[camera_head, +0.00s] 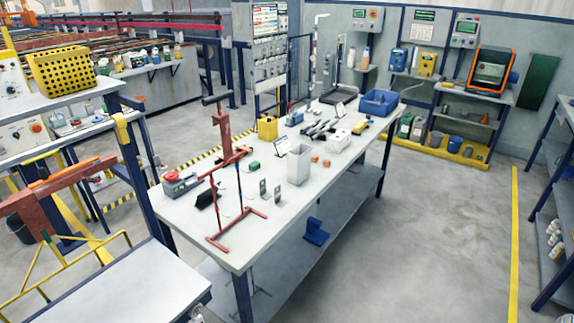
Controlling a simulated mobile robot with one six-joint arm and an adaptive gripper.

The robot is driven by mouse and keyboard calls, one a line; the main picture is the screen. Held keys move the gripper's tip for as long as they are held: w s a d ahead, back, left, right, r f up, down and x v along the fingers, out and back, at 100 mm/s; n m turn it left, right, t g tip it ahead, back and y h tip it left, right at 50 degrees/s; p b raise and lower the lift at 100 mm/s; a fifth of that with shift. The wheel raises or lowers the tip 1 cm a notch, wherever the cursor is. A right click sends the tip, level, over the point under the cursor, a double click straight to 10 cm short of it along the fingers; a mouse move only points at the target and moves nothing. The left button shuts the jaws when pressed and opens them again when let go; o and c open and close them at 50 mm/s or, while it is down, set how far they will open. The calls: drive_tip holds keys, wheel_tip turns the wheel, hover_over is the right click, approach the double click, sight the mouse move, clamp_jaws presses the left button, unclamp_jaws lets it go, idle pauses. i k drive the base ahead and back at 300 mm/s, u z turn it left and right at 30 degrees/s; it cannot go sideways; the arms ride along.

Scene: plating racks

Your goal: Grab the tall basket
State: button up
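A tall, pale grey, open-topped container (300,165) stands upright on the white workbench (235,245), right of the red-brown rack. Its walls look plain at this distance, and I cannot tell whether anything is in it. A yellow perforated basket (62,72) sits on a shelf at the upper left; it is wider than it is tall. My gripper is not in view.
A red-brown rack (238,186) stands on the near bench end, beside two small grey upright plates (270,189). Open floor (430,220) extends right of the bench.

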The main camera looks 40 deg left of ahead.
sight(299, 157)
drive_tip(key=u, duration=0.45)
drive_tip(key=i, duration=1)
drive_tip(key=u, duration=0.5)
drive_tip(key=k, duration=0.9)
drive_tip(key=u, duration=0.15)
drive_tip(key=i, duration=0.65)
drive_tip(key=u, duration=0.05)
